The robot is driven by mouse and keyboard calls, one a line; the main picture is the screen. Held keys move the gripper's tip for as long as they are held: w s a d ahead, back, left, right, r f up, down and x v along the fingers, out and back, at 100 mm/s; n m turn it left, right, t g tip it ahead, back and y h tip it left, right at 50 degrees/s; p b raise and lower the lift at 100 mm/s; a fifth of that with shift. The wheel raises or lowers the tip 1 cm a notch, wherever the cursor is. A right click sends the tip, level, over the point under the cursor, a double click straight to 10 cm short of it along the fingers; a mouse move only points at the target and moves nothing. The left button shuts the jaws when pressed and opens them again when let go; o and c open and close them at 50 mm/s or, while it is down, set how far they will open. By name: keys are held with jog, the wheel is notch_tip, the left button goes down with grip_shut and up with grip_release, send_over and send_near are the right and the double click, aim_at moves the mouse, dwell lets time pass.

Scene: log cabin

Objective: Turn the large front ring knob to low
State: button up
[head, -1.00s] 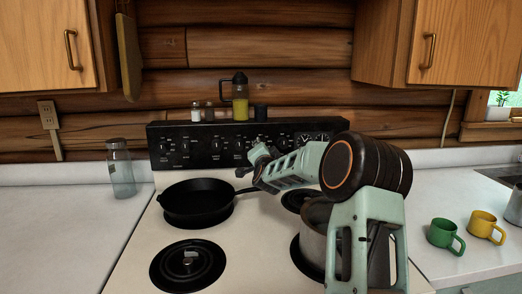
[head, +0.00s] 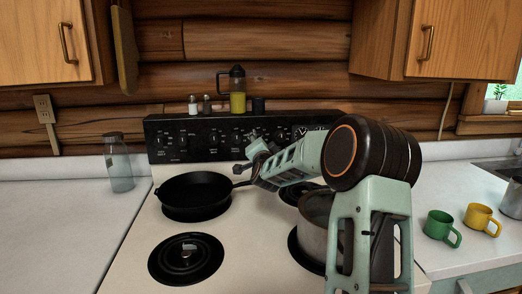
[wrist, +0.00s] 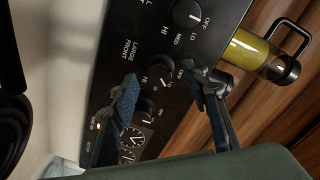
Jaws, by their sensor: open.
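The black control panel (head: 170,140) with several round knobs stands at the back of the stove. In the wrist view, a ring knob (wrist: 160,72) sits beside the "LARGE FRONT" lettering, with OFF and HI printed around it. My gripper (wrist: 160,80) is open, its dark fingers on either side of this knob in the picture. I cannot tell whether they touch it. The knob's exact setting is too small to read surely. In the head view my gripper (head: 252,152) is in front of the panel and hides part of it.
A black skillet (head: 195,190) sits on the back left burner, its handle close to my gripper. A metal pot (head: 313,235) stands at the front right under my arm. An oil bottle (head: 238,100) and shakers stand on the panel top. Another knob (wrist: 187,13) is nearby.

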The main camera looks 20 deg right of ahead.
jog(key=v, duration=0.9)
jog(key=shift+s, duration=0.2)
